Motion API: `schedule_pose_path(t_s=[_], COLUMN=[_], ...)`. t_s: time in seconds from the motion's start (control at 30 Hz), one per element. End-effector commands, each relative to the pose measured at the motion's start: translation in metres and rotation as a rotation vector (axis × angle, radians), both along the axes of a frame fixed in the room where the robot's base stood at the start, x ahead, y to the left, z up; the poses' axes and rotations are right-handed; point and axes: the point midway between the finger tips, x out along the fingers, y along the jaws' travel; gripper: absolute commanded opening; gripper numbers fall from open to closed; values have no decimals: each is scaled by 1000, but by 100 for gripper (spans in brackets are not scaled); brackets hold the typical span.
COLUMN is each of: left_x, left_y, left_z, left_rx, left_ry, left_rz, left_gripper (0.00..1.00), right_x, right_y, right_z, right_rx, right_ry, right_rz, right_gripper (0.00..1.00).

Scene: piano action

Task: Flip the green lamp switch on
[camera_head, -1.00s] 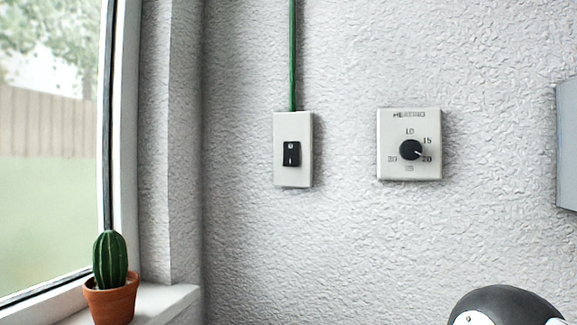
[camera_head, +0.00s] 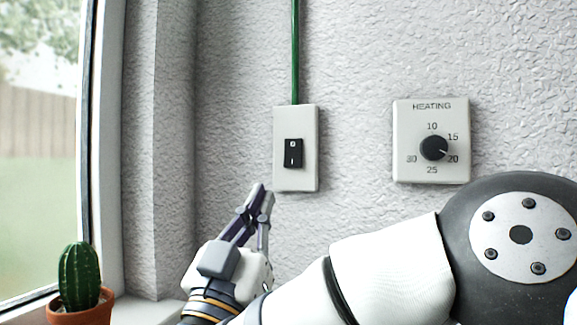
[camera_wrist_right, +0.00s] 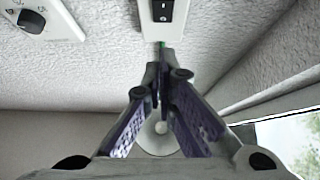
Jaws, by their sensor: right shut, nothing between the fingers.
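The lamp switch is a black rocker (camera_head: 293,153) on a white wall plate (camera_head: 282,180), with a green cable (camera_head: 296,50) running up from the plate's top. The rocker is marked with a circle above and a bar below. My right gripper (camera_head: 262,188) is shut and empty, just below and left of the plate, its fingers pointing up. The right wrist view shows the rocker (camera_wrist_right: 162,10) at the top edge, partly cut off, beyond the shut fingertips (camera_wrist_right: 160,70). I cannot tell whether the fingertips touch the wall. My left gripper is not in view.
A white heating dial plate (camera_head: 405,165) with a black knob (camera_head: 434,148) is on the wall right of the switch. A potted cactus (camera_head: 79,278) stands on the window sill at the lower left. The wall between the two plates is clear.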

Motion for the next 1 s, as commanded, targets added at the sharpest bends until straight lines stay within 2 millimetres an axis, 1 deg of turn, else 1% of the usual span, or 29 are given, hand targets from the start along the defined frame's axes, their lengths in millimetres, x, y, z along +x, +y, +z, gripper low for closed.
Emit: schedule_pose_path(t_s=[0.07,0.17,0.5,0.57,0.6,0.73,0.87,1.0], left_x=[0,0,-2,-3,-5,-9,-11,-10], left_y=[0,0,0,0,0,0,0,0], left_z=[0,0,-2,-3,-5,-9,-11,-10], left_rx=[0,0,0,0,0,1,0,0], left_ry=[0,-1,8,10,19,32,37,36], left_rz=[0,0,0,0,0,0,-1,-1], left_gripper=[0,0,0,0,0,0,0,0], right_x=[3,13,69,78,87,104,112,113], right_y=[-2,-5,-23,-27,-29,-34,-37,-37], right_z=[2,11,55,62,56,54,55,56], right_rx=[1,4,4,2,2,1,0,-1], right_ry=[0,-1,1,1,7,6,3,1], right_rz=[-2,-2,-1,-2,-1,-1,1,2], right_gripper=[0,0,0,0,0,0,0,0])
